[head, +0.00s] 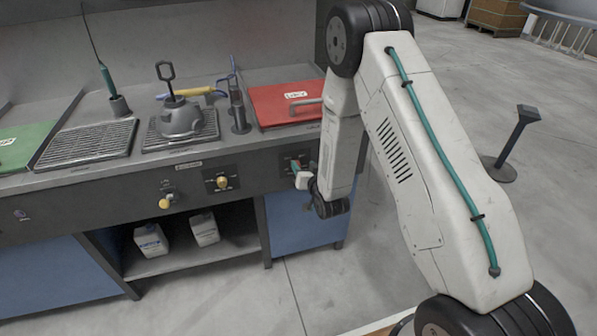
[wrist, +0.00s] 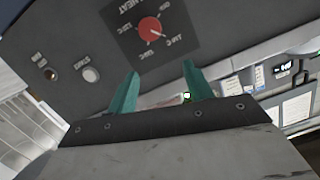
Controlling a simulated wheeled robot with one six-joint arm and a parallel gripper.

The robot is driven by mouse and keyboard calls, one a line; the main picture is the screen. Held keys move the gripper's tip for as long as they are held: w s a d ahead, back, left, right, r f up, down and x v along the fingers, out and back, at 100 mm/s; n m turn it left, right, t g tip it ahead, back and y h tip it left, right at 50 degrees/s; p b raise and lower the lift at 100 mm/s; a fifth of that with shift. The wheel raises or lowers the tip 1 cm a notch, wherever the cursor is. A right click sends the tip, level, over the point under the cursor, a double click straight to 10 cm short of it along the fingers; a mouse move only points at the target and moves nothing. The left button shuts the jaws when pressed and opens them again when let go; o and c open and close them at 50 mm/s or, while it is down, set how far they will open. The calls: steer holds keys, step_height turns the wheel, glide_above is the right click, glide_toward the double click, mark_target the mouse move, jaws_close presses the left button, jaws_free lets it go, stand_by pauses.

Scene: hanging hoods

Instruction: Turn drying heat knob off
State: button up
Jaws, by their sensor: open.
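In the wrist view a round red knob (wrist: 150,28) sits on a dark plate marked HEAT, seen upside down. Temperature marks surround it. A pale pointer line on the knob seems to slant to the lower right, toward a temperature mark. My gripper (wrist: 161,68) is open and empty, its two teal fingers apart just below the knob in the picture and not touching it. In the head view my gripper (head: 301,175) is at the front panel of the bench, below the red lid, and my arm and gripper hide the red knob there.
A white button (wrist: 90,74) and a small dark switch (wrist: 51,74) are left of the knob plate. Two yellow knobs (head: 222,182) (head: 165,202) are further left on the panel. A red lid (head: 286,101) with a handle lies above. Open floor (head: 325,275) lies in front.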

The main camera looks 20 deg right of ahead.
step_height(320, 180, down, 5)
steer(key=s+t, duration=0.2)
steer(key=s, duration=0.1)
steer(key=w, duration=0.7)
steer(key=shift+w+a+f, duration=0.2)
steer(key=shift+w+a, duration=0.1)
steer(key=shift+c, duration=0.3)
steer(key=c, duration=0.9)
